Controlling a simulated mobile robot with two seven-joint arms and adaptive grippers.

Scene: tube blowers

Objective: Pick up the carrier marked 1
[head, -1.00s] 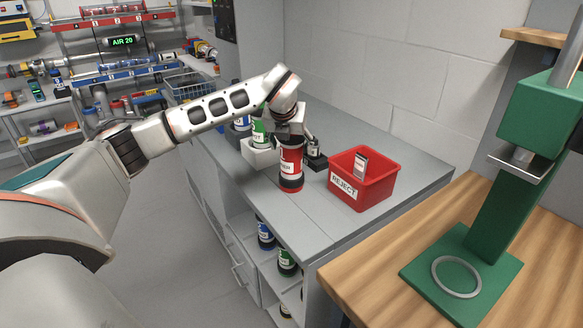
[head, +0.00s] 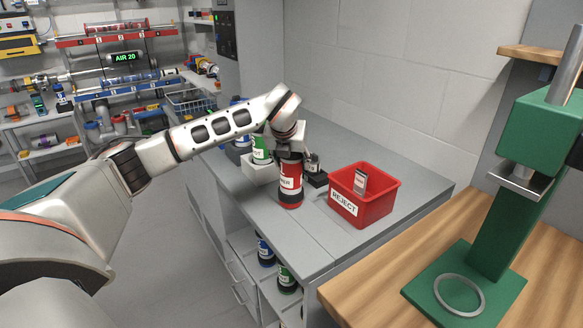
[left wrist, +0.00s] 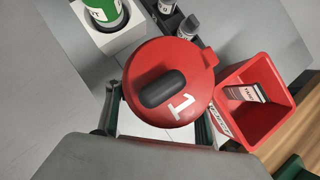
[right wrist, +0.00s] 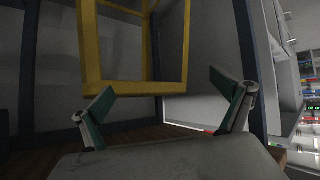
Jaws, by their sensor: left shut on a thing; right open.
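The carrier marked 1 is a red cylinder with a white label and black bands. It stands upright at the grey counter's front edge in the head view (head: 290,181). Its red lid with a black knob and a white "1" fills the middle of the left wrist view (left wrist: 143,58). My left gripper (head: 290,152) is above it, with its fingers shut on either side of the carrier's upper part. Whether its base touches the counter is unclear. My right gripper (right wrist: 165,108) is open and empty; the head view does not show it.
A red REJECT bin (head: 376,208) is close to the carrier's right. A white block (head: 258,173) with a green carrier (head: 260,150) stands to its left, and small dark items (head: 314,170) stand behind. A yellow frame (right wrist: 135,87) is before my right gripper.

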